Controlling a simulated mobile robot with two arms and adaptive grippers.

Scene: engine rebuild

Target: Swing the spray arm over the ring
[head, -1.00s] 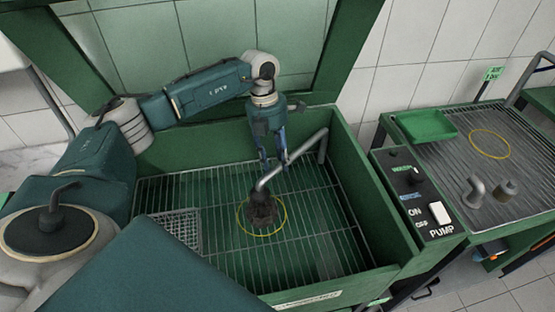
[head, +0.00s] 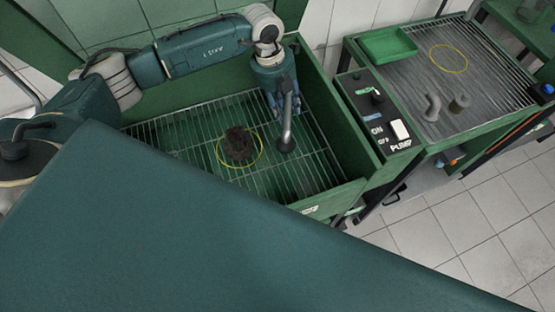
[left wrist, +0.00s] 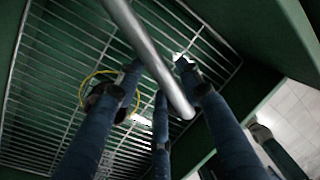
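The spray arm is a grey metal tube with its nozzle (head: 286,144) pointing down, inside the green wash basin (head: 340,190). A yellow ring (head: 262,150) is on the basin's grate around a dark, dirty part (head: 238,144). In the head view the nozzle is to the right of the ring. My left gripper (head: 283,108) is right at the tube. In the left wrist view the tube (left wrist: 150,55) passes between my left gripper's (left wrist: 158,75) spread fingers; contact is unclear. The ring (left wrist: 84,92) is partly hidden behind a finger there. My right gripper is not in view.
A pump control box (head: 377,115) with a white switch is on the basin's right side. Beyond it a ribbed table (head: 490,85) holds a green tray (head: 385,45), another yellow ring (head: 466,62) and two small metal parts. My own body covers the lower head view.

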